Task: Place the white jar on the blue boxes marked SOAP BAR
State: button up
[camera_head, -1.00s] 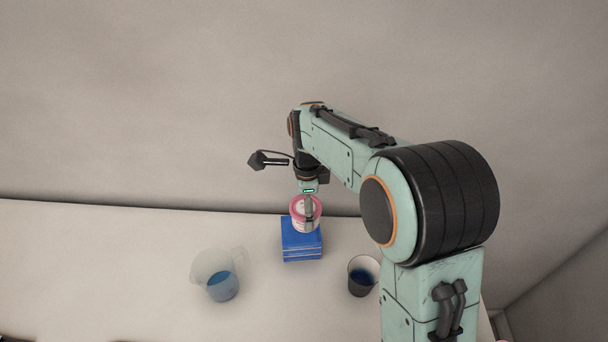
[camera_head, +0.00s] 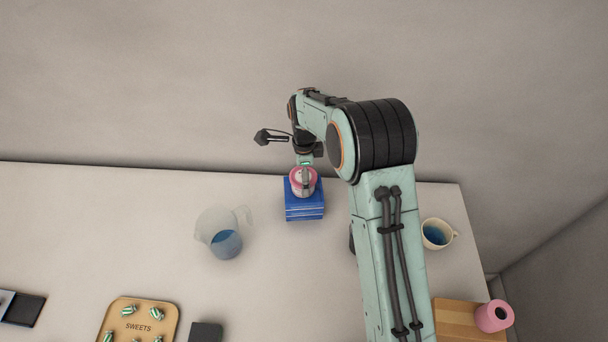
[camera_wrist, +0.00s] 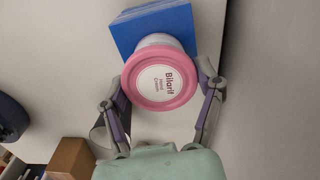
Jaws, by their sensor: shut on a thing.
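The white jar (camera_head: 297,188) has a pink-rimmed lid; in the wrist view the jar (camera_wrist: 161,84) shows a label reading "Bilarif Hand Cream". My gripper (camera_head: 305,182) is shut on the jar, with one finger on each side of it in the wrist view (camera_wrist: 163,100). The stack of blue boxes (camera_head: 304,211) stands near the back edge of the counter, and the boxes also show behind the jar in the wrist view (camera_wrist: 152,28). The jar is over the top of the stack. I cannot tell whether it touches the top box. No SOAP BAR marking is legible.
A clear jug with blue liquid (camera_head: 226,240) stands left of the boxes. A cup with blue liquid (camera_head: 437,234) stands at right. A SWEETS tray (camera_head: 165,321), a dark block (camera_head: 206,332) and a wooden board (camera_head: 452,318) with a pink roll (camera_head: 494,316) lie at the front.

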jog(key=o, duration=1.2)
notch_tip(320, 180, up, 12)
jog(key=s+d+r+n, duration=0.4)
jog(key=s, duration=0.1)
jog(key=s+d+n, duration=0.2)
jog(key=s+n, duration=0.2)
jog(key=s, duration=0.4)
jog(key=s+d+f+n, duration=0.1)
jog(key=s+d+n, duration=0.1)
jog(key=s+n, duration=0.3)
jog(key=s+d+n, duration=0.3)
jog(key=s+n, duration=0.1)
jog(key=s, duration=0.8)
jog(key=shift+s+d+f+y, duration=0.1)
jog(key=shift+s+f+y, duration=0.1)
jog(key=shift+f+y, duration=0.2)
